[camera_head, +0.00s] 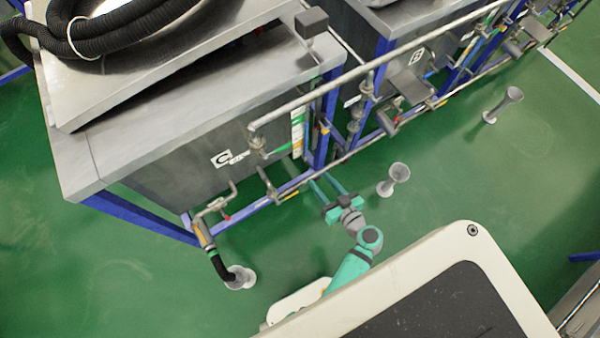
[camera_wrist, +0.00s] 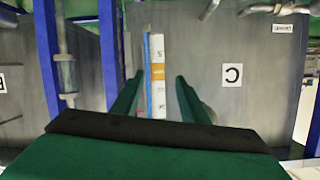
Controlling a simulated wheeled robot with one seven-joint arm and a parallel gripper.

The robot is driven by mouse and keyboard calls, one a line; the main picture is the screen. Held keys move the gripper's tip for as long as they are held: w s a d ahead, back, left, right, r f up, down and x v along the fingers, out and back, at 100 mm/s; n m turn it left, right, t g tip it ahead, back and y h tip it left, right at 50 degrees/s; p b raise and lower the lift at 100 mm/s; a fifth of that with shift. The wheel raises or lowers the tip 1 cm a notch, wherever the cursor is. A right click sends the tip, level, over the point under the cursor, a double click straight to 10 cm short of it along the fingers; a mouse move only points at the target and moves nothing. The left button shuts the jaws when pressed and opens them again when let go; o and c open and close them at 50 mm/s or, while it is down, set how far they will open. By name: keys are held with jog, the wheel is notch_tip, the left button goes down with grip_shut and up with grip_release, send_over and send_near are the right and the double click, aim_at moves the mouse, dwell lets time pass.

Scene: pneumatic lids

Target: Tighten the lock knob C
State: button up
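The tank marked C (camera_head: 165,150) is a grey metal box on a blue frame, at the left in the head view. Its C label (camera_head: 222,158) is on the front face and shows upside down in the wrist view (camera_wrist: 233,75). I cannot surely single out lock knob C; a dark grey block on a rod (camera_head: 311,22) stands at the lid's edge. My gripper (camera_head: 319,180) is low in front of the tank's right end. Its two green fingers are apart with nothing between them, pointing at the front face. In the wrist view the gripper (camera_wrist: 156,85) frames a coloured label strip.
A grey pipe (camera_head: 310,95) runs along the tank fronts above my gripper. Lower pipes and valves (camera_head: 268,185) line the tank's base. Flared floor stands (camera_head: 395,178) are beside my arm. The tank marked B (camera_head: 416,57) is farther right. Green floor (camera_head: 480,190) is open at right.

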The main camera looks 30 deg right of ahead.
jog(key=s+a+f+g+h, duration=0.1)
jog(key=s+a+g, duration=0.1)
jog(key=s+a, duration=0.2)
jog(key=s+a+f+m+g+h, duration=0.1)
jog(key=s+a, duration=0.3)
jog(key=a, duration=0.5)
jog(key=shift+s+f+m+g+h, duration=0.3)
jog(key=shift+s+f+g, duration=0.1)
jog(key=shift+f+g, duration=0.2)
jog(key=shift+a, duration=0.1)
jog(key=s+a+r+n+t, duration=0.1)
jog(key=s+a+r, duration=0.3)
jog(key=r, duration=0.8)
jog(key=s+a+r+n+t+y, duration=0.1)
jog(key=s+a+r+n+t, duration=0.1)
jog(key=s+a+r+t, duration=0.2)
notch_tip(320, 180, up, 9)
jog(key=a, duration=0.3)
jog(key=shift+f+y, duration=0.2)
jog(key=shift+y, duration=0.1)
jog(key=shift+c, duration=1.1)
jog(key=shift+w+d, duration=0.1)
